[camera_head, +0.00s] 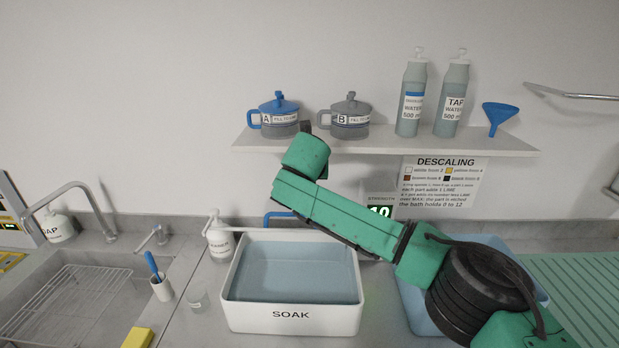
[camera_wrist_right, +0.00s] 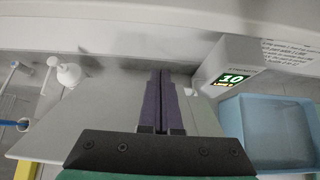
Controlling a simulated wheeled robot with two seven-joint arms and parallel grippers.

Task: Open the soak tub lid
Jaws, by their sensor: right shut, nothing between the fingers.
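The white soak tub (camera_head: 292,317), labelled SOAK, stands on the counter in the head view. Its bluish inside shows from above, and no separate lid can be made out there. In the right wrist view a pale grey panel (camera_wrist_right: 95,112) lies beyond and beside the fingers; I cannot tell if it is the lid or whether it is touched. A blue bar (camera_head: 280,215) shows behind the tub's back rim. My right gripper (camera_wrist_right: 161,75) is shut and empty, its two dark fingers together; in the head view my right arm mostly hides it. My left gripper is out of view.
A blue tub (camera_wrist_right: 280,130) stands right of the soak tub, partly behind my arm. A shelf (camera_head: 385,145) with jugs and bottles is above.

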